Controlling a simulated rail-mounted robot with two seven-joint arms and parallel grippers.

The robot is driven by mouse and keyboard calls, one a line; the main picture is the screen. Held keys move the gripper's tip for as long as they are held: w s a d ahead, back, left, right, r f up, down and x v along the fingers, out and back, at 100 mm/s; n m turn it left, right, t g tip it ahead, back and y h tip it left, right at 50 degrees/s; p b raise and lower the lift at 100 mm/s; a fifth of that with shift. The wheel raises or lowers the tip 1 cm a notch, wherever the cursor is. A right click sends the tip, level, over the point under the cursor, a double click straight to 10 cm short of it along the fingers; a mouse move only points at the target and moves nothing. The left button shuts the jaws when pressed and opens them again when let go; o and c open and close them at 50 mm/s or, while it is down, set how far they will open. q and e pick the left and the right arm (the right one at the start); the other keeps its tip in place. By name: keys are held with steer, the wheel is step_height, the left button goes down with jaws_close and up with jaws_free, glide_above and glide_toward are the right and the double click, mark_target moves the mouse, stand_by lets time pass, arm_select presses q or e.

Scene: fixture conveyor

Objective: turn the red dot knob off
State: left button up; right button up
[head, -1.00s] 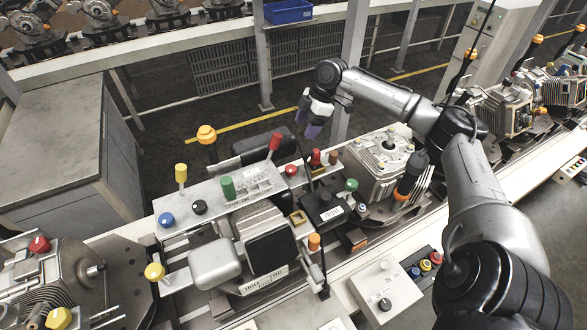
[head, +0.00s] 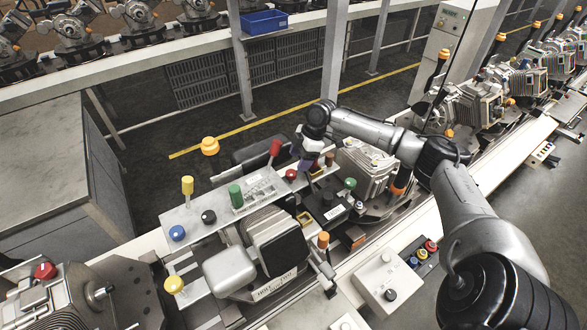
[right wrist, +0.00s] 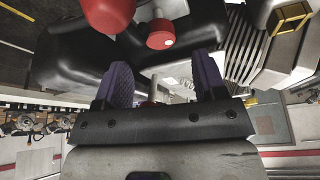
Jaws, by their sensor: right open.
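Several red knobs are in view, and I cannot tell for sure which is the red dot knob. In the head view a tall red handle (head: 275,147) stands at the panel's back edge, with a round red knob (head: 291,174) beside it. In the right wrist view a red knob (right wrist: 162,36) with a small pale dot lies just beyond my fingers, and a larger red one (right wrist: 108,14) is at the top edge. My right gripper (head: 306,161) is open, its dark purple fingers (right wrist: 160,82) apart, with no knob gripped. My left gripper is out of view.
The grey panel (head: 222,206) carries yellow, green, blue and black knobs. A ribbed machine block (head: 366,167) stands right of the gripper. A white control box (head: 372,283) and a small button box (head: 423,256) sit in front. An orange-topped post (head: 209,146) stands behind.

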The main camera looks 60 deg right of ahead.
mark_target(292, 172)
steer(key=shift+p+x, duration=0.35)
steer(key=shift+x, duration=2.5)
steer(key=c, duration=0.9)
steer(key=shift+c, duration=0.2)
